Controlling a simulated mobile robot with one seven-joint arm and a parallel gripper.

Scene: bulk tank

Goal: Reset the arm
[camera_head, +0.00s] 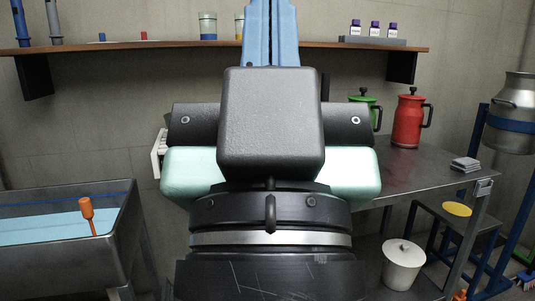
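My arm (270,120) fills the middle of the head view, with dark blocks and pale mint parts above a dark round section with a silver band. My gripper's fingers do not show, so I cannot see whether they are open or hold anything. The arm hides the middle of the back wall and part of the shelf.
A wooden shelf (140,45) with cups and purple-capped bottles (375,29) spans the back wall. At right, a metal table (432,175) carries a red can (408,122) and a green can (375,110). A white lidded pot (403,268) stands below. A metal basin (60,262) is at left.

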